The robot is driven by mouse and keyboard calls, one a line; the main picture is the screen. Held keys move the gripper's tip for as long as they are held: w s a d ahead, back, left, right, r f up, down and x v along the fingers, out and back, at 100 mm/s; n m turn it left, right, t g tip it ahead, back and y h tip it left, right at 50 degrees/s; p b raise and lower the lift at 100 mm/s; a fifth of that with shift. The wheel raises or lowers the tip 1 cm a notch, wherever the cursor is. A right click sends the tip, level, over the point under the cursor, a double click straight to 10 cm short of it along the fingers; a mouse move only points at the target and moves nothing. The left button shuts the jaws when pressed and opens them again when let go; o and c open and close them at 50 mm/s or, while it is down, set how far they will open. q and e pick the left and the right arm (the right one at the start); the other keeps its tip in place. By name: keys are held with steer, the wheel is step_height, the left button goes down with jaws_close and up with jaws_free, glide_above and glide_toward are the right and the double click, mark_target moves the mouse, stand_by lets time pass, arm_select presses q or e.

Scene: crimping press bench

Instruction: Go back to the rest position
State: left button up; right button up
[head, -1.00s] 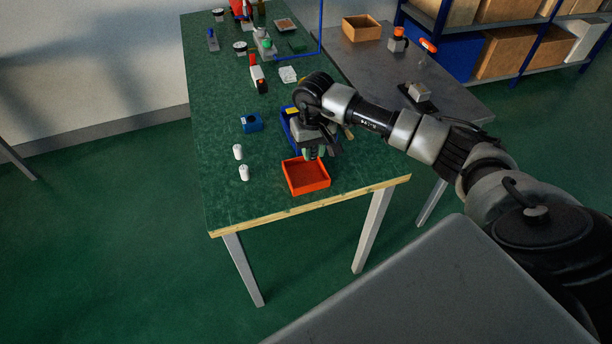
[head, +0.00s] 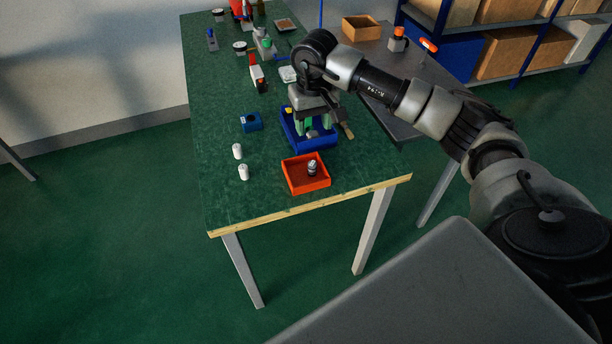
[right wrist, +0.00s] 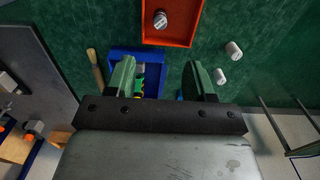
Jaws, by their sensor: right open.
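My right gripper (head: 306,127) is open and empty, above the blue bin (head: 322,146) on the green bench. In the right wrist view its two green fingers (right wrist: 164,80) stand wide apart, with the blue bin (right wrist: 153,56) partly hidden below them. A small metallic part (head: 312,168) lies in the orange tray (head: 293,186) near the bench's front edge. The same part (right wrist: 159,19) shows in the orange tray (right wrist: 184,42) in the right wrist view. My left gripper is not in view.
Several tools and parts lie at the bench's far end. A grey table (head: 402,126) with a cardboard box (head: 361,28) adjoins on the right. The front left of the bench is clear.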

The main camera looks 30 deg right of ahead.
steer(key=shift+r, duration=1.35)
